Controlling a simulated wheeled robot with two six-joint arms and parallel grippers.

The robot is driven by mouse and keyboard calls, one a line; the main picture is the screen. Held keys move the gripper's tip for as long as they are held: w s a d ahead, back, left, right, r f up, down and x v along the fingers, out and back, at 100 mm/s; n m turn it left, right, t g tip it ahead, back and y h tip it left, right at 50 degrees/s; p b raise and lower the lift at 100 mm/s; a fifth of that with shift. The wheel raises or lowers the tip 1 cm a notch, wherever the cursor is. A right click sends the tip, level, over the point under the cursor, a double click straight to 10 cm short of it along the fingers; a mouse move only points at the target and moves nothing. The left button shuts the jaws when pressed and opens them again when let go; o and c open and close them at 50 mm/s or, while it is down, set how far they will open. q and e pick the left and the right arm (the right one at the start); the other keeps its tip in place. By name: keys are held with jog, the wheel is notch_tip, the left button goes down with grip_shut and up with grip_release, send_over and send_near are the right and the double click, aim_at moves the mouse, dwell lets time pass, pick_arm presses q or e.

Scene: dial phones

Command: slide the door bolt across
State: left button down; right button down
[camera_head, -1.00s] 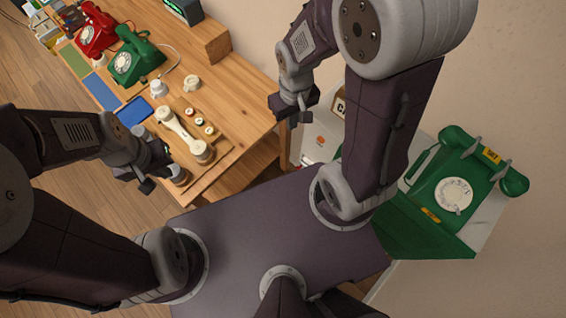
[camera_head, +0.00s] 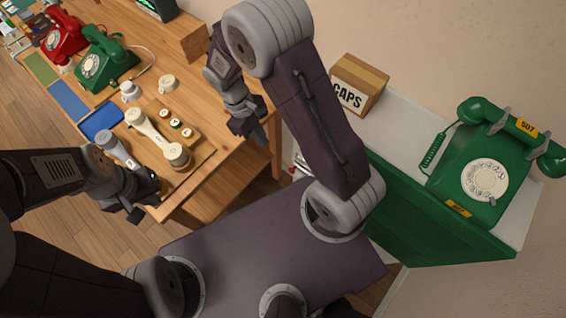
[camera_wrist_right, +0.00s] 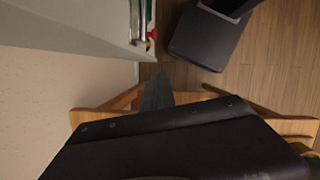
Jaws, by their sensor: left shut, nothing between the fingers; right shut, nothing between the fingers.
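What looks like the metal door bolt (camera_wrist_right: 141,22), with a red knob, sits on the edge of a pale cabinet at the top of the right wrist view. In the head view only a small metal and red part of it (camera_head: 297,167) shows beside my right arm; the rest is hidden. My right gripper (camera_head: 257,133) is shut and empty above the near right end of the wooden table, apart from the bolt. Its dark fingers (camera_wrist_right: 157,92) point toward the bolt's side in the wrist view. My left gripper (camera_head: 146,208) is shut and empty near the table's front corner.
A green dial phone (camera_head: 470,180) stands on a pale-topped cabinet (camera_head: 405,125) with a CAPS box (camera_head: 358,84). The wooden table (camera_head: 215,150) holds a red phone (camera_head: 62,38), another green phone (camera_head: 104,62) and handset parts. Wooden floor (camera_head: 50,120) lies left.

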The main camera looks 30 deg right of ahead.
jog(key=s+d+f, duration=0.2)
jog(key=f, duration=0.3)
jog(key=s+d+f+b, duration=0.1)
jog(key=s+d+f, duration=0.1)
jog(key=f, duration=0.3)
jog(key=shift+s, duration=0.85)
